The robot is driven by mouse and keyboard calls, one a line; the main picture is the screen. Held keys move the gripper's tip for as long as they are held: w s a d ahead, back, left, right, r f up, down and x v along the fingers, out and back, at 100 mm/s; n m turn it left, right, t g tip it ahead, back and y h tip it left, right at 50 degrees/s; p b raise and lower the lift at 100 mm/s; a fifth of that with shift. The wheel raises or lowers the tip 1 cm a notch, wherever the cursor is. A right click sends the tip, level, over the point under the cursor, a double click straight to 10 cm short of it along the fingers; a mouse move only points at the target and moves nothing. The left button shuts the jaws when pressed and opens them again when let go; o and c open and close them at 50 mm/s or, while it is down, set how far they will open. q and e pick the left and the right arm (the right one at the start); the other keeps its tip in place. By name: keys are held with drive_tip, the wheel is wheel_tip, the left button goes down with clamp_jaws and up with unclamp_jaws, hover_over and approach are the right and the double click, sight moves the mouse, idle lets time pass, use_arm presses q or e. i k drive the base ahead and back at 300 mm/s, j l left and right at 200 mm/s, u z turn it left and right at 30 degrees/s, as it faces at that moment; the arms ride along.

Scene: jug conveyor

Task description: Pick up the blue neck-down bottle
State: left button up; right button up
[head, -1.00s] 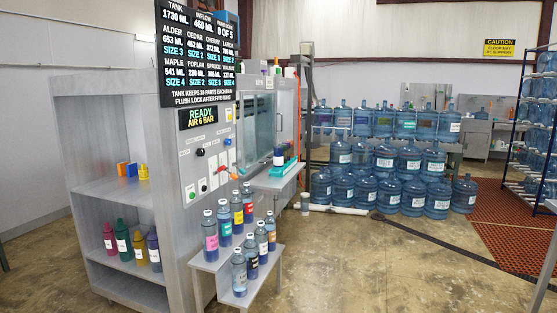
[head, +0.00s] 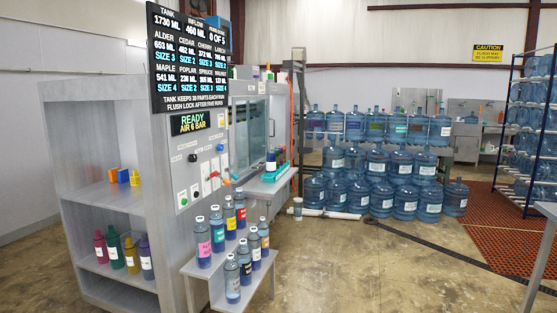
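No gripper of mine shows in the head view. I cannot tell which bottle is the blue neck-down one. Several clear bottles with bluish contents and coloured labels stand in two rows on a low grey bench, among them a pink-labelled bottle (head: 203,243) and a front bottle (head: 231,280). Another small bottle (head: 271,163) with a white label stands on the machine's side ledge (head: 262,188). On the cabinet's lower shelf (head: 118,279) are a magenta bottle (head: 100,246), a green bottle (head: 112,251), a yellow bottle (head: 131,256) and a purple bottle (head: 146,259).
The grey machine (head: 190,150) carries a display board (head: 188,60) and a "READY AIR 6 BAR" panel (head: 190,122). Large blue water jugs (head: 405,200) are stacked behind. A rack (head: 525,140) stands at right on a red mat (head: 495,235).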

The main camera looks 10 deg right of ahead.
sight(270, 155)
drive_tip(key=i+l+z, duration=0.35)
drive_tip(key=i, duration=0.65)
drive_tip(key=i+z, duration=0.35)
drive_tip(key=i, duration=0.65)
